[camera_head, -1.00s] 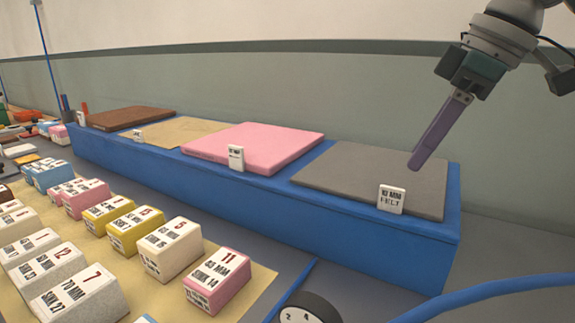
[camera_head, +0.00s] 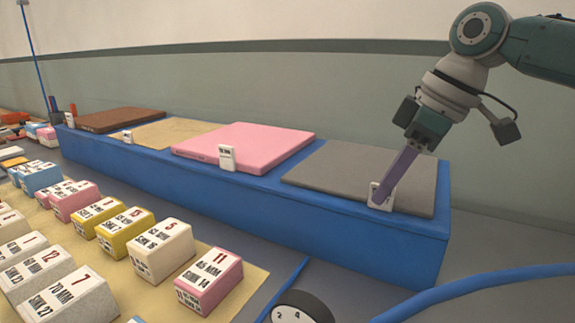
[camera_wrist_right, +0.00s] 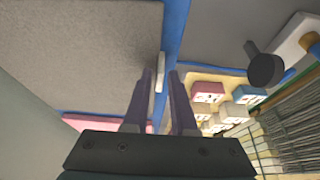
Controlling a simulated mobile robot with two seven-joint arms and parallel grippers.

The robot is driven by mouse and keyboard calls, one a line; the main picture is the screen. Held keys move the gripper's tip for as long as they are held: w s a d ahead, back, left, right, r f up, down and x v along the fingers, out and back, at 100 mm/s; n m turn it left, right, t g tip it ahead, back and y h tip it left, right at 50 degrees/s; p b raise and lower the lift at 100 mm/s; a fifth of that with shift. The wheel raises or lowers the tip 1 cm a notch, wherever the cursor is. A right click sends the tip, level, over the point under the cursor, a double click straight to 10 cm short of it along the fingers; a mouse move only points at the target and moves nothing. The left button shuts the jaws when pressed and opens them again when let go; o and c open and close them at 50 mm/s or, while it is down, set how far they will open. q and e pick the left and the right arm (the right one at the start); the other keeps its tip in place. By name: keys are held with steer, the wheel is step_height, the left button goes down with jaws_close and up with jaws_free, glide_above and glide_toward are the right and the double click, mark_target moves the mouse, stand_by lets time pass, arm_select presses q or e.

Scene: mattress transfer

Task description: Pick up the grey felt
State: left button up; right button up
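The grey felt (camera_head: 335,172) is a flat square sheet at the right end of a long blue stand. Its surface also fills the upper left of the right wrist view (camera_wrist_right: 80,50). A small white label card (camera_head: 376,200) stands at its front edge, partly hidden by my right gripper (camera_head: 381,201). In the right wrist view, the two purple fingers of this gripper (camera_wrist_right: 161,75) are apart, and the felt's edge and the white card lie between or just beyond their tips. Contact with the felt cannot be told. My left gripper is not in view.
The blue stand (camera_head: 330,225) also carries a pink sheet (camera_head: 245,147), a tan sheet (camera_head: 175,131) and a brown sheet (camera_head: 120,119). Several labelled blocks lie on a tan mat (camera_head: 235,290) in front. A wall stands behind.

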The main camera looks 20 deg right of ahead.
jaws_close()
steer(key=shift+r, duration=0.15)
stand_by(0.4)
